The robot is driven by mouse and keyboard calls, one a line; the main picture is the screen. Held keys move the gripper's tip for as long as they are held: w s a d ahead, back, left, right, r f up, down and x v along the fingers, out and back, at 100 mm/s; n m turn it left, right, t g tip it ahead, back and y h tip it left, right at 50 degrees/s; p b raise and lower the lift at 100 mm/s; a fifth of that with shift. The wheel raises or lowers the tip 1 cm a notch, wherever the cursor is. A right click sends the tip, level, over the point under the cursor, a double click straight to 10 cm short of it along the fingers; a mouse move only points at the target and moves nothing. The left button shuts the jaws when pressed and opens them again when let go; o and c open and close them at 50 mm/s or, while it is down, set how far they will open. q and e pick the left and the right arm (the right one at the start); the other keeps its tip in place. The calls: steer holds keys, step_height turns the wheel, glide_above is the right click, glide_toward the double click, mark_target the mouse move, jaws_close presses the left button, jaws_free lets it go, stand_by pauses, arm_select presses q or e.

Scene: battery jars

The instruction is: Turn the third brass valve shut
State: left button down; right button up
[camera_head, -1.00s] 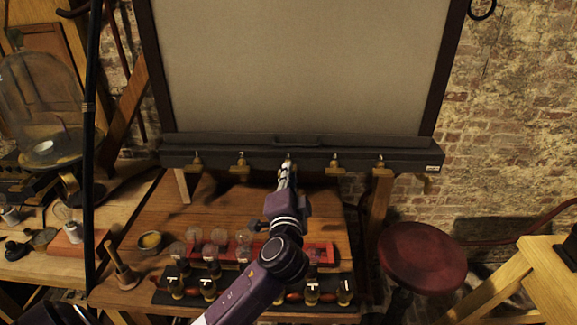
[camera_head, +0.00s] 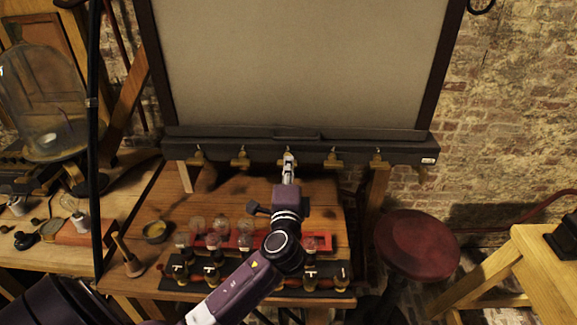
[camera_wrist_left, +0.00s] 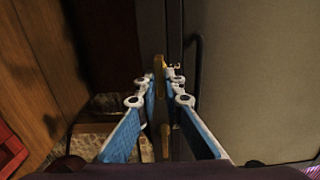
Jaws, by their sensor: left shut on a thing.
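Several brass valves hang in a row from the dark rail (camera_head: 397,155) under the big pale board. The first (camera_head: 198,153) and second (camera_head: 240,161) are left of my left gripper (camera_head: 289,160), the fourth (camera_head: 333,158) and fifth (camera_head: 376,161) right of it. My left gripper is at the third valve, which its fingers mostly hide in the head view. In the left wrist view a brass piece of this valve (camera_wrist_left: 159,63) stands between the gripper's fingertips (camera_wrist_left: 160,78), and the gripper is shut on it. The valve's exact angle is hard to tell. My right gripper is out of view.
A red stool (camera_head: 417,243) stands right, a large glass bell jar (camera_head: 45,100) left.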

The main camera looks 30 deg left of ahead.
arm_select(q)
steer(key=shift+f, duration=0.15)
steer(key=c, duration=2.1)
jaws_free()
steer(key=shift+s+d, duration=0.1)
steer(key=v, duration=1.2)
